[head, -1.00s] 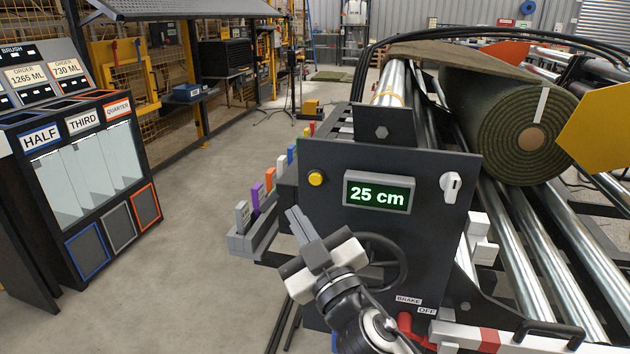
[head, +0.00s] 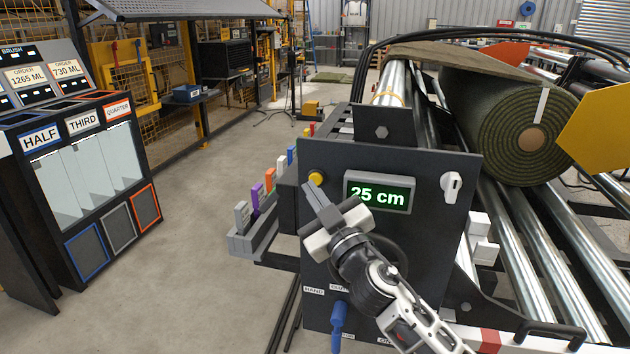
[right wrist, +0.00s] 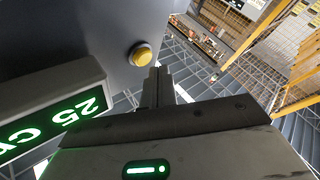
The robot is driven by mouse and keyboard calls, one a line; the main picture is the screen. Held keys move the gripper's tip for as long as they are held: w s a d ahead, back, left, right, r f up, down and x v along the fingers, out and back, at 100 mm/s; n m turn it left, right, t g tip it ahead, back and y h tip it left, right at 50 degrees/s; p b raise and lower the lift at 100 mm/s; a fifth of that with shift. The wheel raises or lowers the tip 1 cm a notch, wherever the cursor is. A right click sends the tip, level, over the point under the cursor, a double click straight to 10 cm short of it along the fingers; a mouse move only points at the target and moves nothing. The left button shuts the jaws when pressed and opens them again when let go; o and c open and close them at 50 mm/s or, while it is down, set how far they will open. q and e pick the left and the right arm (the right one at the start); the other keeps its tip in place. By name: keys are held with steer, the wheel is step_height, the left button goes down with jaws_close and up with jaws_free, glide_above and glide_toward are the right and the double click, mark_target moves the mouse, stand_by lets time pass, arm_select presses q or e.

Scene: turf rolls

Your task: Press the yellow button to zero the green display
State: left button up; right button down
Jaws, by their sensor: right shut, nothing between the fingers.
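The yellow button (head: 316,178) sits on the upper left of the dark machine panel (head: 400,165). It also shows in the right wrist view (right wrist: 141,55), just beyond the fingertips. The green display (head: 380,194) reads "25 cm" and is right of the button; part of it shows in the right wrist view (right wrist: 50,125). My right gripper (head: 311,190) is shut and empty, its fingertips just below the button in the head view. In the right wrist view the tips (right wrist: 156,72) appear close beside the button; I cannot tell whether they touch. My left gripper is not in view.
A white knob (head: 451,186) is at the panel's right. A handwheel behind my right arm is mostly hidden. A blue lever (head: 338,320) is low on the panel. A rack of coloured tags (head: 256,200) stands left. The turf roll (head: 520,135) lies on rollers behind.

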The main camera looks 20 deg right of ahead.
stand_by(1.0)
stand_by(0.9)
steer(key=shift+w+d, duration=0.2)
steer(key=shift+w, duration=0.1)
steer(key=shift+w+d+r, duration=0.1)
steer(key=shift+w+d, duration=0.4)
steer(key=shift+w, duration=0.1)
stand_by(1.2)
steer(key=shift+s, duration=0.1)
steer(key=shift+s+a, duration=0.35)
steer(key=shift+s, duration=0.45)
